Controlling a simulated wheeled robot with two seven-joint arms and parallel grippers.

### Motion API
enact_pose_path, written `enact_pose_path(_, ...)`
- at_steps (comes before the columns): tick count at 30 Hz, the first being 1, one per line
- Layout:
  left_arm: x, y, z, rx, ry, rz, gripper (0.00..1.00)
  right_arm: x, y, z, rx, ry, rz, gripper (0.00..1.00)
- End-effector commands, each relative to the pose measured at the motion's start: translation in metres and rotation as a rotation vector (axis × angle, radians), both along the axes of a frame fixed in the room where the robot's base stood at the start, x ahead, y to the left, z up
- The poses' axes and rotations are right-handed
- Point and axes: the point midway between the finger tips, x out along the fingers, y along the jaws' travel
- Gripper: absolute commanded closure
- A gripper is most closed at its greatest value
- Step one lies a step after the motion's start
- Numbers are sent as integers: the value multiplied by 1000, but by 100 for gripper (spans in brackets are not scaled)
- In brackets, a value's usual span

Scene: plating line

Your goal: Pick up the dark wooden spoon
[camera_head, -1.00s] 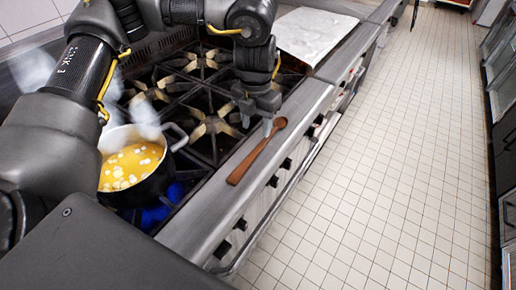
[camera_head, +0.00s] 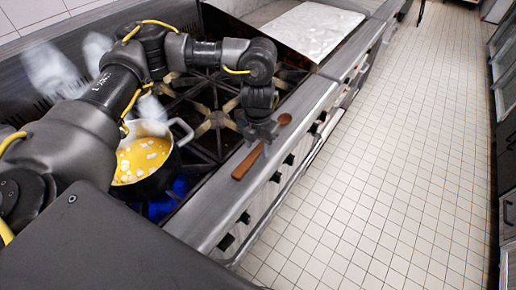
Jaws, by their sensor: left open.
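The dark wooden spoon (camera_head: 247,163) lies on the steel front ledge of the stove. Its handle end points toward me and its bowl points away, to the upper right. My left gripper (camera_head: 262,140) is directly over the middle of the spoon, pointing down, and hides part of its shaft. The jaws are open. I cannot tell whether the fingers touch the spoon or the ledge. My right gripper is out of view.
A steaming pot (camera_head: 146,160) of yellow soup with pale pieces stands on a lit burner left of the spoon. Black grates (camera_head: 205,140) lie behind the ledge. A white board (camera_head: 314,30) lies beyond. Knobs line the stove front. The tiled floor (camera_head: 400,150) at right is clear.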

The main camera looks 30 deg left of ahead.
Motion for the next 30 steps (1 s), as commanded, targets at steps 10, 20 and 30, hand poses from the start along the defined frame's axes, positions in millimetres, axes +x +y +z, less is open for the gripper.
enact_pose_path(10,0,0,-2,0,-1,0,65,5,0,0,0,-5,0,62)
enact_pose_path(20,0,0,-2,0,-1,0,100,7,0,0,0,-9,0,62)
enact_pose_path(30,1,0,3,0,-3,0,100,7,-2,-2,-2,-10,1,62)
